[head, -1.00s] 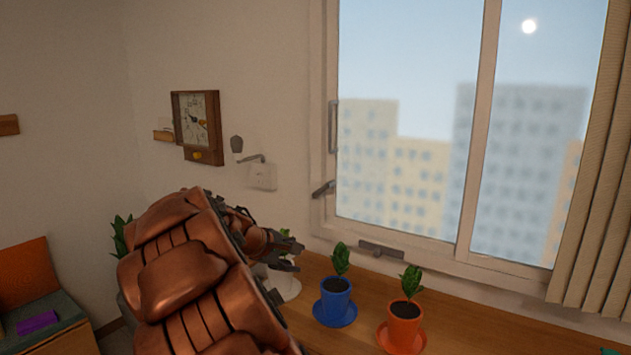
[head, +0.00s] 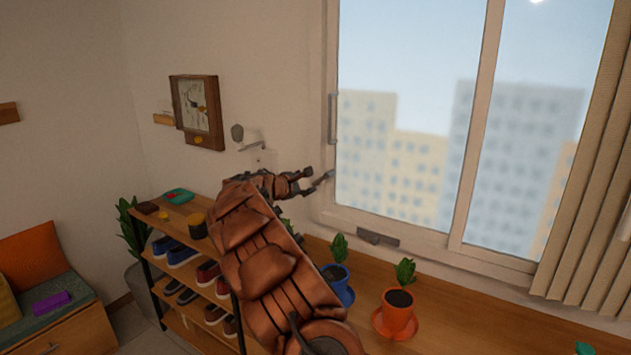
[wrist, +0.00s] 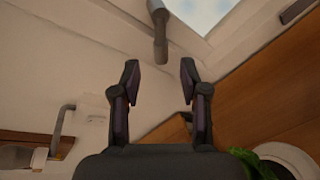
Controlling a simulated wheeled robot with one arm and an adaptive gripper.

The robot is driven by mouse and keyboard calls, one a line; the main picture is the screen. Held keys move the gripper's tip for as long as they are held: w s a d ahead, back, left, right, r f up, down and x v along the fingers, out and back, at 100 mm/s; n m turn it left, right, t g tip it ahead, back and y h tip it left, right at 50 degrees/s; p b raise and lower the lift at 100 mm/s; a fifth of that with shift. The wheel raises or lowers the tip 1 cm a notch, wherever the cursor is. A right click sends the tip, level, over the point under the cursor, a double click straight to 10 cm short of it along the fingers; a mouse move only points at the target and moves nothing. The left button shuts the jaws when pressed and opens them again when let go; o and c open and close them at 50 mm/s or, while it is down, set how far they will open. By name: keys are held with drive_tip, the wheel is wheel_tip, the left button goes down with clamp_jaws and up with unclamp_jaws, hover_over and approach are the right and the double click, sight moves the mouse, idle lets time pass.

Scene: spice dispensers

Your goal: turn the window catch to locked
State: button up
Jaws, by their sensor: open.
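The catch's mount is partly unclear.
A dark fitting (head: 378,237) sits on the lower frame. A blue pot (head: 335,277) and an orange pot (head: 398,308) stand on the wooden sill. A wall hook (head: 252,146) is to the left.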

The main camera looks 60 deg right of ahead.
sight(317, 181)
drive_tip(key=shift+p+x, duration=0.75)
drive_tip(key=shift+x, duration=2.25)
drive_tip(key=shift+f, duration=0.1)
drive_tip(key=shift+c, duration=0.4)
clamp_jaws()
